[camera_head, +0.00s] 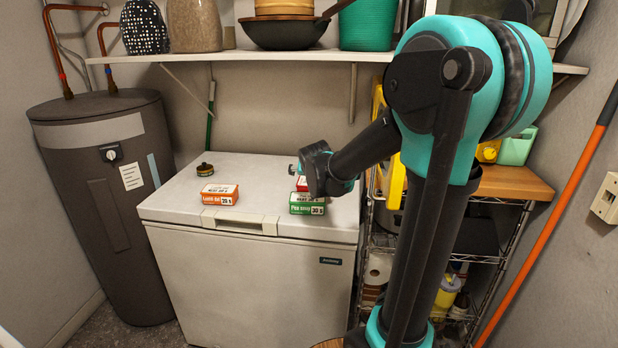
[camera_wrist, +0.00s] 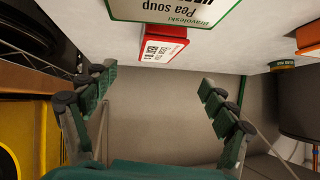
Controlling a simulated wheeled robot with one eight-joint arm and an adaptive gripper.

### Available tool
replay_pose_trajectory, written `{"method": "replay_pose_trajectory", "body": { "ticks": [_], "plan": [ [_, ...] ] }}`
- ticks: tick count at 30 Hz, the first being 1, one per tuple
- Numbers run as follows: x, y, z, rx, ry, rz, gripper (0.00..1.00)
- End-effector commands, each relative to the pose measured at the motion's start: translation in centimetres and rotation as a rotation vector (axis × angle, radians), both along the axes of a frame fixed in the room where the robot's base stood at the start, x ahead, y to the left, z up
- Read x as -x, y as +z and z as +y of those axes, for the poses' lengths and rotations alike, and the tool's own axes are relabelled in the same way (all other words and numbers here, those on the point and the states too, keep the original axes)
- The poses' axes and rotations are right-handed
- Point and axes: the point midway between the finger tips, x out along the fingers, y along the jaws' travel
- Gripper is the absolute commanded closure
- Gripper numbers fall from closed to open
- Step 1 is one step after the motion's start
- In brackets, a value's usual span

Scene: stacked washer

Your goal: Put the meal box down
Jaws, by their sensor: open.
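A green-and-white pea soup meal box (camera_head: 307,208) rests on the white chest freezer's lid (camera_head: 262,171), near its front right. A red meal box (camera_head: 301,184) is just behind it, partly hidden by my arm's end. An orange-and-white meal box (camera_head: 219,195) lies further left on the lid. My gripper (camera_head: 295,171) is above the lid, close to the red and green boxes. In the wrist view, my gripper (camera_wrist: 157,80) has its fingers spread wide with nothing between them. The pea soup box (camera_wrist: 170,8) and red box (camera_wrist: 163,43) show beyond the fingers.
A small round tin (camera_head: 205,170) sits at the lid's back left. A dark water heater (camera_head: 105,205) stands left. A shelf (camera_head: 270,56) with a pan and baskets runs above. A wire rack (camera_head: 495,230) stands right of the freezer. The lid's middle is mostly clear.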

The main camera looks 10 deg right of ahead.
Motion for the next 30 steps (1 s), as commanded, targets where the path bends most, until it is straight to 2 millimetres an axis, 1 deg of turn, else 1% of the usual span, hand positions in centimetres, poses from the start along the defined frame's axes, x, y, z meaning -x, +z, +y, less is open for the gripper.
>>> {"method": "replay_pose_trajectory", "body": {
  "ticks": [5,7,8,11,12,14,15,17,18,21,24,25,27,30],
  "plan": [
    [0.4,0.3,0.0,0.0,0.0,0.001,0.15],
    [1.1,-0.1,-0.3,0.005,0.0,0.012,0.15],
    [1.7,-0.4,-0.6,0.01,0.001,0.024,0.15],
    [5.8,-2.8,-2.1,0.037,0.007,0.101,0.15],
    [8.2,-4.1,-2.8,0.048,0.014,0.146,0.15],
    [12.2,-6.4,-3.8,0.069,0.035,0.223,0.15],
    [15.0,-7.9,-4.3,0.078,0.052,0.276,0.15],
    [19.1,-10.1,-4.8,0.09,0.084,0.349,0.15],
    [21.6,-11.5,-4.9,0.094,0.107,0.395,0.15],
    [26.9,-14.2,-5.0,0.097,0.163,0.486,0.15],
    [30.2,-15.9,-4.8,0.096,0.206,0.541,0.15],
    [30.8,-16.2,-4.8,0.098,0.215,0.551,0.15],
    [31.7,-16.6,-4.7,0.096,0.227,0.566,0.15],
    [31.9,-16.7,-4.6,0.097,0.233,0.57,0.15]
  ]
}}
